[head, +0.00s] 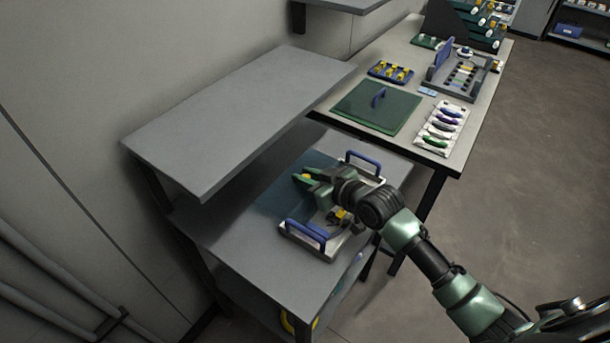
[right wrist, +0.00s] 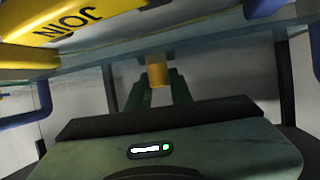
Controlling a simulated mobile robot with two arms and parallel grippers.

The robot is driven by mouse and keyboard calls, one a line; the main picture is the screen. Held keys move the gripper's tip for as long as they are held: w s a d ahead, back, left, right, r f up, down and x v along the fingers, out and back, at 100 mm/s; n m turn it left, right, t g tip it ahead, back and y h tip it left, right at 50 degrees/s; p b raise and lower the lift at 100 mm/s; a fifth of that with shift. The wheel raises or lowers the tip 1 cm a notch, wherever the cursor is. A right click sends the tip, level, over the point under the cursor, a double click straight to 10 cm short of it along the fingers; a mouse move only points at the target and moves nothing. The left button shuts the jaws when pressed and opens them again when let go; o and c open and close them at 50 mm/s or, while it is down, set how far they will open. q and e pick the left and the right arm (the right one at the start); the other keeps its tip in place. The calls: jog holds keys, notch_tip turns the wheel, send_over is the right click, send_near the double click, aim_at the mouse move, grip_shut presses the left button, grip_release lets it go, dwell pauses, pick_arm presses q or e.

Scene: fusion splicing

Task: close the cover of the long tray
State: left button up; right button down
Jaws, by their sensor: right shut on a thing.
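The long tray (head: 318,252) is a grey tray with a blue handle at each end, on the lower grey table. Its bluish see-through cover (head: 317,160) stands open along the tray's left side; its exact tilt is hard to tell. My right gripper (head: 304,178) reaches across the tray from the right and is shut on the cover's small yellow knob (right wrist: 157,72). In the right wrist view the green fingers (right wrist: 158,90) are around that knob, with the clear cover (right wrist: 210,55) beyond them. My arm hides part of the tray. My left gripper is not in view.
A grey shelf (head: 240,115) overhangs the table at the left, close to the cover. The workbench (head: 455,155) behind carries a green mat (head: 350,106), a yellow-and-blue holder (head: 391,72) and a white rack (head: 443,130). Open floor lies to the right.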

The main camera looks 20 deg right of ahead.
jog(key=p, duration=0.2)
send_over(338, 208)
jog(key=shift+w, duration=0.1)
jog(key=c, duration=1.3)
grip_release()
jog(key=shift+o, duration=0.2)
jog(key=shift+v, duration=3.9)
